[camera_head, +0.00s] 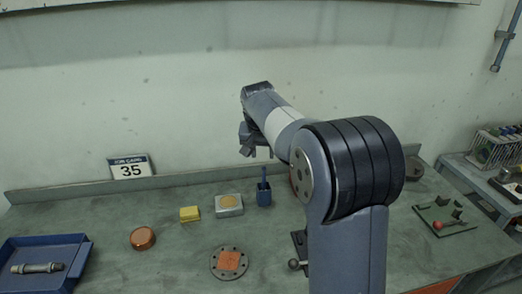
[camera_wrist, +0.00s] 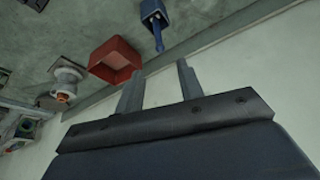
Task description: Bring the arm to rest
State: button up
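My arm reaches forward over the green bench from the right of centre in the head view, its elbow raised. My gripper (camera_head: 258,151) hangs at the arm's far end, near the back wall and above the blue holder (camera_head: 264,194). In the wrist view, my gripper (camera_wrist: 160,86) shows two separated fingers with only bench edge and wall behind the gap. It is open and empty. The fingers appear apart from everything. The arm hides part of the bench behind and below it.
The bench (camera_head: 170,222) carries a blue tray (camera_head: 75,262), copper dish (camera_head: 143,238), yellow block (camera_head: 190,214), grey box (camera_head: 229,205) and flange (camera_head: 230,276). A red open box (camera_wrist: 112,72) shows in the wrist view. The wall (camera_head: 150,80) stands close behind.

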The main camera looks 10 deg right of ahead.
aim_at(264, 167)
jog(key=p+x, duration=0.1)
jog(key=x, duration=1.1)
jog(key=shift+s+f, duration=0.1)
jog(key=shift+r+p, duration=0.2)
jog(key=shift+p, duration=0.1)
jog(key=shift+r+b, duration=0.35)
jog(key=shift+r, duration=1.05)
